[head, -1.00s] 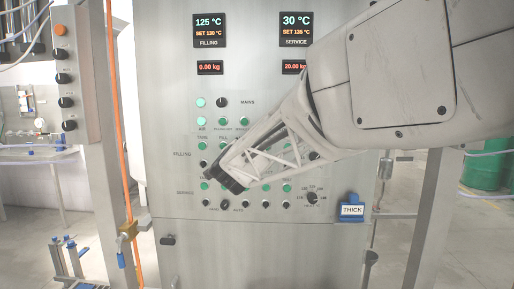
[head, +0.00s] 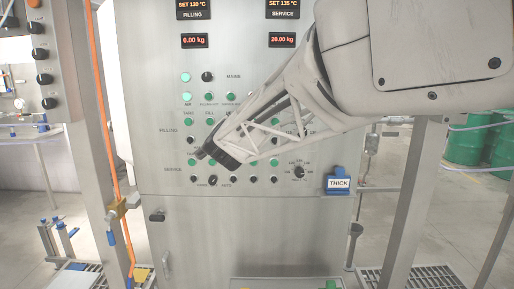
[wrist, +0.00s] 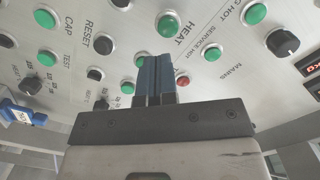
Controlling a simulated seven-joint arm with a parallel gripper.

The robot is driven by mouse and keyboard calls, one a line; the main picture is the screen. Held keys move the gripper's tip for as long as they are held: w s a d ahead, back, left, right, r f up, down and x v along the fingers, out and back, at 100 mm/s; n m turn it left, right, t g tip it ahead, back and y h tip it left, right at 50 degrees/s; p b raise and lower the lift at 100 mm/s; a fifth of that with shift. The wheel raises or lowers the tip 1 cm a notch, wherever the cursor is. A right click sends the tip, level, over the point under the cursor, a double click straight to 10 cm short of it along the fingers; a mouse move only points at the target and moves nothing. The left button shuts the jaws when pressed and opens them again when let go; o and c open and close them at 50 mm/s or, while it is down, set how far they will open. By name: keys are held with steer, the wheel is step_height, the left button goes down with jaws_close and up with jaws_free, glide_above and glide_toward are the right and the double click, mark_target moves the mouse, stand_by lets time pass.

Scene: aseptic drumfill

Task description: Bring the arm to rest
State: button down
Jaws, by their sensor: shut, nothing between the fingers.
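My gripper (head: 203,153) is in front of the steel control panel (head: 240,225) in the head view, near its lower rows of buttons. In the wrist view the blue-grey fingers (wrist: 156,78) are shut together with nothing between them. They point at the panel face, between green and black buttons and close to a red one (wrist: 183,81). I cannot tell whether the fingertips touch the panel. My arm comes in from the upper right and hides part of the button rows.
A blue-framed THICK tag (head: 338,183) is at the panel's right edge. A rotary knob (head: 299,172) sits left of it. An orange hose (head: 105,120) runs down the left post. Green drums (head: 465,145) stand at the right.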

steer(key=s+d+f+n+g, duration=0.3)
steer(key=s+d, duration=0.6)
steer(key=s, duration=0.6)
steer(key=s+d+f+n+g, duration=0.3)
steer(key=s+d+f+g, duration=0.4)
steer(key=s, duration=0.8)
steer(key=s+d+f+n+g+h, duration=0.1)
steer(key=s+d+f+n+g, duration=0.2)
steer(key=s+d+f, duration=0.7)
steer(key=s+d+g, duration=0.1)
steer(key=s+g, duration=0.1)
steer(key=s, duration=0.2)
steer(key=shift+s+f, duration=0.25)
steer(key=shift+s, duration=0.15)
